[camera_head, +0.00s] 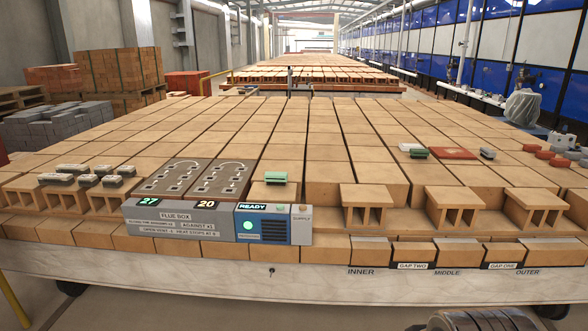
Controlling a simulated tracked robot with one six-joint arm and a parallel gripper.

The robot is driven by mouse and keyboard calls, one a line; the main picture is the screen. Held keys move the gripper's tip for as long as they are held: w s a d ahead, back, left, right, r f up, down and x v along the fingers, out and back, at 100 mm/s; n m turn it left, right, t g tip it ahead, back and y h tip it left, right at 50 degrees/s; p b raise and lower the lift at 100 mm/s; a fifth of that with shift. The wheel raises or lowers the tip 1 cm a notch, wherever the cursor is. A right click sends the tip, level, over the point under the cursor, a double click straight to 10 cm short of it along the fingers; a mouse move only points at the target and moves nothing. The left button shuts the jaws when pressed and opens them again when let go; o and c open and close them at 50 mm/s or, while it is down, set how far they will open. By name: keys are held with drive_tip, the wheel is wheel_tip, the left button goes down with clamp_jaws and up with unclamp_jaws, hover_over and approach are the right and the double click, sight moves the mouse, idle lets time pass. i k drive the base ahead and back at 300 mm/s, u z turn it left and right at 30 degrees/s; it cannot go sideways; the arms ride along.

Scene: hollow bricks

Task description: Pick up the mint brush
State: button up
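A small mint-green block-shaped thing with a darker underside (276,178), which looks like the mint brush, lies on top of a tan brick just behind the blue READY panel, left of the picture's middle. Nothing touches it from above. A second small piece, pale on top with some green at its side (414,151), lies farther back to the right; I cannot tell what it is.
The grey flue box (175,219) and blue READY panel (262,224) stand in front. Several pale-topped dark pieces (72,169) sit on bricks at left. Hollow bricks (453,205) stand raised at right. A red flat piece (454,153) lies behind. Space above the bricks is clear.

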sight(276, 178)
drive_tip(key=i, duration=1.25)
drive_tip(key=u, duration=1.5)
drive_tip(key=i, duration=2.35)
